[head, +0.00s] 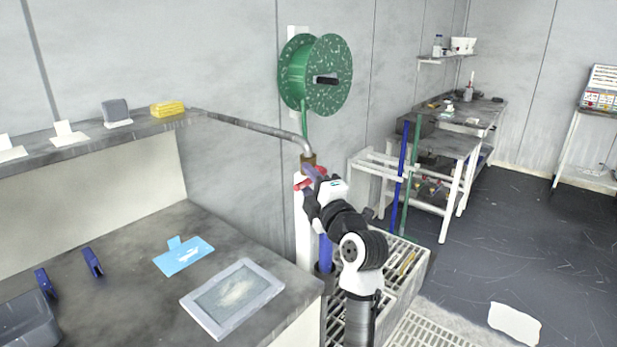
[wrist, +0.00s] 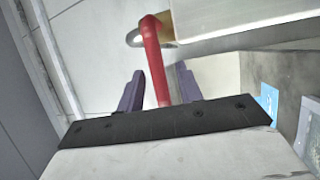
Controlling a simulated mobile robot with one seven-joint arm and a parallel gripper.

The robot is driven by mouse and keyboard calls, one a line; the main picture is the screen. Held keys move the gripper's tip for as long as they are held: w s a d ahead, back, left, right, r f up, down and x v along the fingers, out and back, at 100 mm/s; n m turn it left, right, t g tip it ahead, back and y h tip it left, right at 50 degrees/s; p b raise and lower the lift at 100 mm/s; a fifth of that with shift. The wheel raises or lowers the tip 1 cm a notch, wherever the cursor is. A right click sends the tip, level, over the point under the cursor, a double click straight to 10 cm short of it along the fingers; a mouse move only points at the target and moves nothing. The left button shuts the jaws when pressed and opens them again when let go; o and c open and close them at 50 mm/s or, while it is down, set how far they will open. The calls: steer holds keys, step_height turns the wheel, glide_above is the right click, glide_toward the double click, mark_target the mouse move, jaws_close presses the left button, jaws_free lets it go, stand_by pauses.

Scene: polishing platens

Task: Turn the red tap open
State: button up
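The red tap handle (head: 301,184) is at the brass fitting (head: 308,161) on the end of the grey pipe, above a white post. My gripper (head: 314,176) is at the tap and hides part of it in the head view. In the wrist view, the red handle (wrist: 152,55) runs down between the two purple fingers of my gripper (wrist: 160,72). The fingers are apart, with a gap showing on each side of the handle. Its upper end meets a metal ring beside a pale brass-coloured body (wrist: 230,14).
A green hose reel (head: 297,75) hangs on the wall above the tap. A workbench (head: 140,285) with a framed plate (head: 234,297) and a blue card (head: 184,256) is at left. A slatted grate (head: 400,285) lies below my arm. Open floor is at right.

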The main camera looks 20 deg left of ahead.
jaws_close()
stand_by(0.3)
